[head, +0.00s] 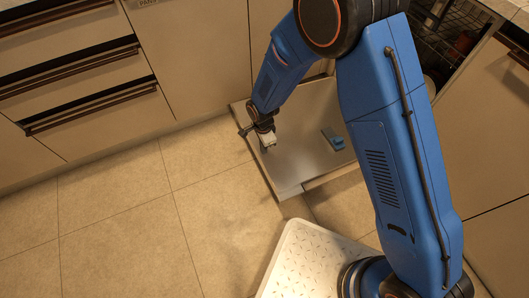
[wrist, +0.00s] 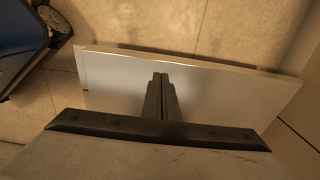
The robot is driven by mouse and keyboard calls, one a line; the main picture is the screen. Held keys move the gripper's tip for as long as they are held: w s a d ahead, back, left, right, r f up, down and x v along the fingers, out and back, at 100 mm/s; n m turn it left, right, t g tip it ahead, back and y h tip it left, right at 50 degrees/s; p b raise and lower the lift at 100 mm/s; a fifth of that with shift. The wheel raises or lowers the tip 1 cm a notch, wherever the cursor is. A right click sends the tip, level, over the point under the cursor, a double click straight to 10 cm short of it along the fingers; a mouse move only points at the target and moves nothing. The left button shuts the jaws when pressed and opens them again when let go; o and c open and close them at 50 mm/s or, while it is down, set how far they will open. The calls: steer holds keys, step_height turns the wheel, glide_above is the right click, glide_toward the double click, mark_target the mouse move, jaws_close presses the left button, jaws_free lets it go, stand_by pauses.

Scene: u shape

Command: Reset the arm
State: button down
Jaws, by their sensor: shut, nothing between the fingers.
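My arm is bent, and its blue links cross the right half of the head view. My gripper (head: 268,141) hangs over the left part of a flat grey door panel (head: 300,118). In the wrist view my gripper (wrist: 160,78) shows as two dark fingers pressed together, with nothing between them. The door panel (wrist: 220,92) lies beyond the fingers there; whether they touch it I cannot tell.
The panel is lowered and has a small blue-grey fitting (head: 333,139). A dark opening with wire racks (head: 445,42) is at upper right. Drawers with dark handles (head: 85,98) line the left. Tiled floor (head: 120,215) is clear at lower left.

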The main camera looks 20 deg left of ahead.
steer(key=s+a+r, duration=0.2)
steer(key=s+r, duration=0.1)
steer(key=r, duration=0.3)
steer(key=shift+a, duration=0.3)
steer(key=w+d+r+n, duration=0.1)
steer(key=w+d+r, duration=0.3)
steer(key=d+r, duration=0.35)
steer(key=w+d+r+n+t+y, duration=0.1)
steer(key=w+d+r, duration=0.2)
steer(key=d+r, duration=0.4)
steer(key=w+d+r+n, duration=0.1)
steer(key=w+d+r, duration=0.3)
steer(key=d+r, duration=0.3)
steer(key=s+d+r+n+t, duration=0.1)
steer(key=s+d+r+n, duration=0.15)
steer(key=d+r, duration=1.05)
steer(key=s+d+r+n+t, duration=0.1)
steer(key=s+d+r, duration=0.1)
steer(key=s+d, duration=0.7)
steer(key=s+d+r+n+t, duration=0.1)
steer(key=s+d+r, duration=0.1)
steer(key=s+d, duration=0.7)
steer(key=d, duration=0.4)
steer(key=shift+r+n+t+h, duration=0.3)
steer(key=shift+r+n+h, duration=0.05)
steer(key=shift+r+h, duration=0.05)
